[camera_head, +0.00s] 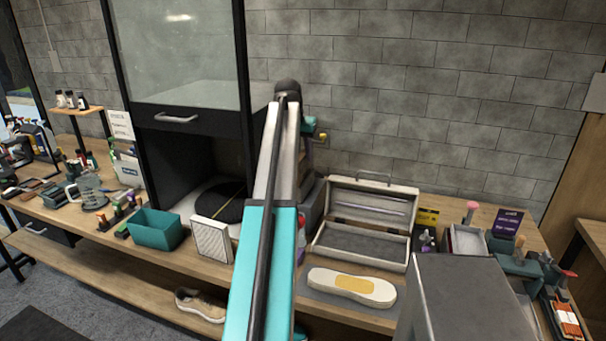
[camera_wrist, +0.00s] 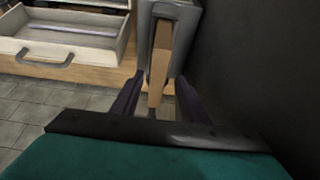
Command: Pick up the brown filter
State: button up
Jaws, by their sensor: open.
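My gripper (camera_wrist: 160,98) shows in the wrist view with its two dark fingers apart. A narrow brown strip (camera_wrist: 161,62), possibly the brown filter seen edge-on, stands upright inside a grey frame (camera_wrist: 182,12). Its lower part appears between the fingers; I cannot tell whether they touch it. In the head view my arm hides the middle of the scene, and the fingers cannot be made out. A pale ridged filter panel (camera_head: 211,239) stands on the bench left of my arm; it does not look brown.
A teal bin (camera_head: 156,229) stands left. A grey box (camera_head: 470,300) fills the front right. In the wrist view, an open drawer (camera_wrist: 60,57) is at left and a dark surface at right.

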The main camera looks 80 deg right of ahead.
aim_at(302, 165)
jog(key=shift+f, duration=0.1)
jog(key=shift+s+d+f+p, duration=0.1)
jog(key=shift+s+f+p, duration=0.1)
jog(key=shift+f+p, duration=0.55)
jog(key=shift+x, duration=1.8)
jog(key=shift+s, duration=0.1)
jog(key=shift+f, duration=0.3)
grip_shut()
